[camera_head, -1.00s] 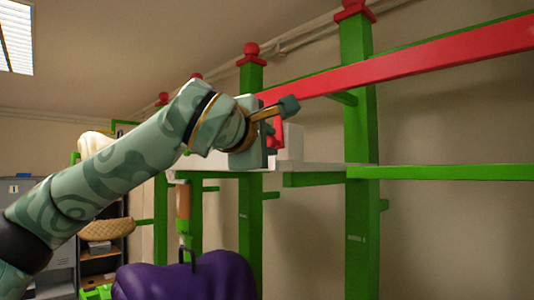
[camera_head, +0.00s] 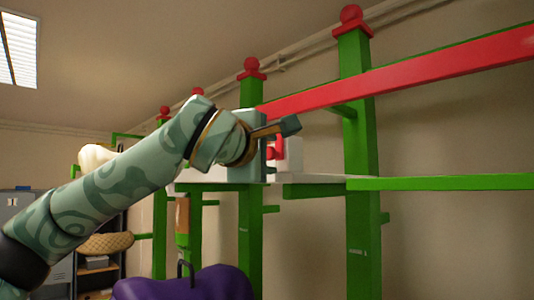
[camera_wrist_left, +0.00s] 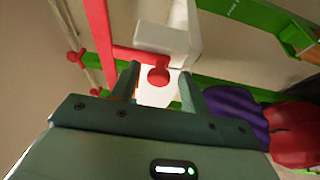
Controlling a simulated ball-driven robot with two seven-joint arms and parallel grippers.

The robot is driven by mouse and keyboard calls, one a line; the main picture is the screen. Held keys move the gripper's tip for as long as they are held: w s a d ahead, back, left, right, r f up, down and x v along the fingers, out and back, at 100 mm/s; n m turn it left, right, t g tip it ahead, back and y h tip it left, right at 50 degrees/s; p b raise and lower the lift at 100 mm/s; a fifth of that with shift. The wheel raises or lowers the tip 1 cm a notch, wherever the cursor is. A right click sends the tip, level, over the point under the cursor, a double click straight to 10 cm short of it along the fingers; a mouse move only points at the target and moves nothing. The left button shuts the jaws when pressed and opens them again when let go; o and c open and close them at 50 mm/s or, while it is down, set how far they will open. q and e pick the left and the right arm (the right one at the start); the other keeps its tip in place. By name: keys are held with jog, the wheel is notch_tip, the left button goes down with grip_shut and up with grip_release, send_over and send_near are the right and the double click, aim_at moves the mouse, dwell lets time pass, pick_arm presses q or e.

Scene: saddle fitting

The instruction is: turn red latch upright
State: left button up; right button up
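The red latch shows as a short red arm with a round knob (camera_wrist_left: 158,74) in the left wrist view, in front of a white block (camera_wrist_left: 160,40). In the head view a small red part of it (camera_head: 277,148) shows just right of my left gripper (camera_head: 264,150). In the left wrist view my left gripper (camera_wrist_left: 158,92) is open. Its two fingers stand apart, with the knob in the gap near their tips; whether they touch it I cannot tell. My right gripper is not in view.
A long red bar (camera_head: 410,74) slopes up to the right past green posts (camera_head: 358,130). A white shelf (camera_head: 310,179) and a green rail (camera_head: 450,183) lie below it. A purple saddle-like object (camera_head: 190,284) sits lower down. A lit panel (camera_head: 19,48) is at upper left.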

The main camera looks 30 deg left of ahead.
pick_arm(q)
jog(key=shift+s, duration=0.1)
jog(key=s+b, duration=0.3)
jog(key=s, duration=1.3)
jog(key=shift+d, duration=0.45)
